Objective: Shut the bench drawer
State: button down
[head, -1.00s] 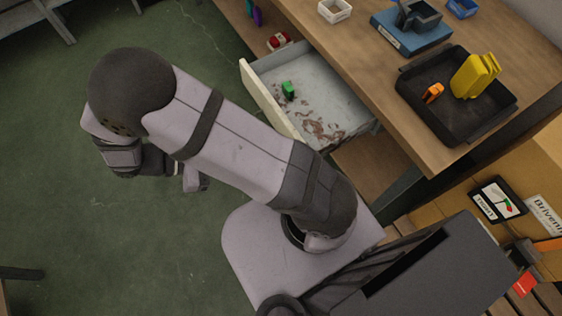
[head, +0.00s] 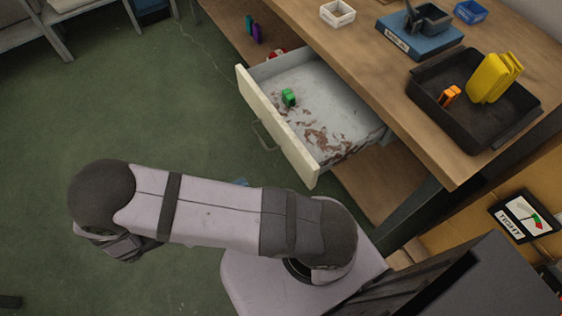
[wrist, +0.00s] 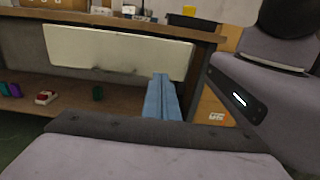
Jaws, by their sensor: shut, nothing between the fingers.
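The bench drawer (head: 305,125) is pulled out from under the wooden bench top in the head view. It has a cream front (head: 278,125) with a thin handle (head: 262,136), a grey inside with brown stains, and a green block (head: 288,97) in it. The cream front also shows in the wrist view (wrist: 115,50), facing me. My gripper's blue fingers (wrist: 160,80) are shut and empty, by the lower right part of the front in the picture. I cannot tell whether they touch it. In the head view my arm hides most of the gripper.
The bench top (head: 375,85) holds a black tray (head: 425,100) with yellow and orange things, a blue box (head: 420,45) and a white bin (head: 337,13). Small blocks (wrist: 13,89) and a red-and-white thing (wrist: 46,97) lie on the lower shelf. Green floor (head: 130,110) is open.

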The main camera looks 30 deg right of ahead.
send_near(309, 149)
jog(key=r, duration=0.1)
jog(key=s+d+r, duration=0.1)
jog(key=r, duration=0.1)
jog(key=shift+s+p, duration=0.2)
jog(key=shift+p, duration=0.2)
jog(key=d+p, duration=0.3)
jog(key=d, duration=1.8)
jog(key=shift+d, duration=0.4)
jog(key=shift+r, duration=0.2)
jog(key=shift+w+a, duration=0.1)
jog(key=shift+a, duration=0.55)
jog(key=a, duration=1.3)
jog(key=shift+f, duration=0.2)
